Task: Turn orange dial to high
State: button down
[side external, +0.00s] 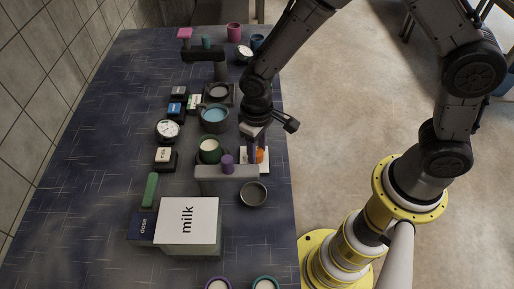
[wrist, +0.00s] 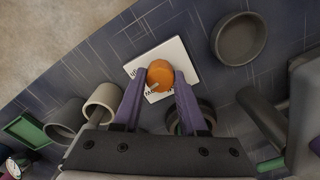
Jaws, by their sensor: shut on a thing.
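The orange dial (wrist: 160,75) stands on a white label plate (wrist: 178,56) with dark lettering, partly hidden by the dial and my fingers. A small mark shows on the dial, but I cannot tell which setting it points to. In the side external view the dial (side external: 260,156) shows as a bit of orange at the right edge of the dark table. My gripper (wrist: 160,76) points down at it, its two purple fingers on either side and shut on it. My gripper (side external: 257,150) partly covers the dial in the side external view.
A grey bar with a purple knob (side external: 227,163) and a green pot (side external: 209,149) stand close left of the dial. A small dark bowl (side external: 254,194) sits nearer the camera. A milk box (side external: 188,222) stands further left. The table's right edge is close.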

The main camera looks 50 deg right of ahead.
jog(key=shift+r+m, duration=0.1)
jog(key=shift+m, duration=1.9)
jog(key=shift+w, duration=0.1)
jog(key=shift+c, duration=2.2)
grip_release()
notch_tip(320, 180, up, 14)
jog(key=shift+d, duration=0.1)
